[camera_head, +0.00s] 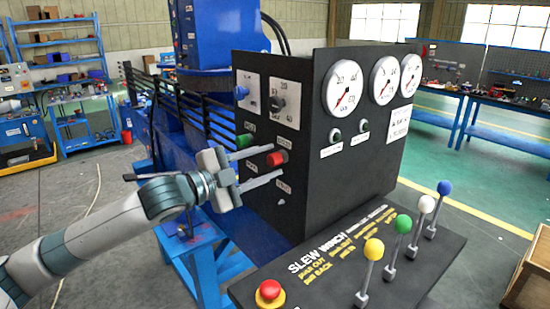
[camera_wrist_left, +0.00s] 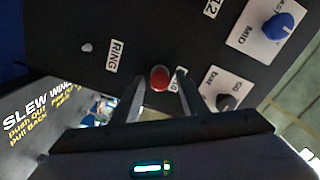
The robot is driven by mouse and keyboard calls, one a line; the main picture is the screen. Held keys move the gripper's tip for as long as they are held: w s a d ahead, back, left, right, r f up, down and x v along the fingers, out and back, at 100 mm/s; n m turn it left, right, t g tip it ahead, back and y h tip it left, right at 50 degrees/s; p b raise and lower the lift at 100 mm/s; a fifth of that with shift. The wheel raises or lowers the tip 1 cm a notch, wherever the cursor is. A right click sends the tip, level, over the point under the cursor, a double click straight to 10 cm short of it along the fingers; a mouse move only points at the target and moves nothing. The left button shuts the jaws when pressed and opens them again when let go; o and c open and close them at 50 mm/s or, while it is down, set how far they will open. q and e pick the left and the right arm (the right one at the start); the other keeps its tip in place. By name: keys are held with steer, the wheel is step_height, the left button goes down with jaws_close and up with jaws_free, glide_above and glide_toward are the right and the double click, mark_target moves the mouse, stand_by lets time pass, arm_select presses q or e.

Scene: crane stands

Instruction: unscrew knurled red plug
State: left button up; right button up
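The knurled red plug (camera_head: 278,158) sits on the left face of the black control box, between small white labels. My left gripper (camera_head: 281,160) is open in front of that face, one finger above the plug and one below it. In the left wrist view the red plug (camera_wrist_left: 160,78) shows in the gap between the two spread fingertips (camera_wrist_left: 159,82), with space visible around it. I cannot tell exactly how far the tips are from the panel. My right gripper is not in view.
A green plug (camera_head: 244,141) is just above on the same face, with a blue knob (camera_head: 241,93) and black knob (camera_head: 278,103) higher up. Below right, a lever console (camera_head: 335,265) carries coloured levers and a red mushroom button (camera_head: 269,290). Gauges (camera_head: 343,88) are on the front face.

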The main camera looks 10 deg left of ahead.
arm_select(q)
steer(key=shift+c, duration=0.6)
jaws_close()
steer(key=n+p, duration=0.2)
steer(key=n, duration=0.1)
steer(key=shift+s+r+n, duration=0.1)
steer(key=shift+n, duration=0.3)
steer(key=shift+n+p, duration=0.35)
steer(key=shift+n, duration=0.35)
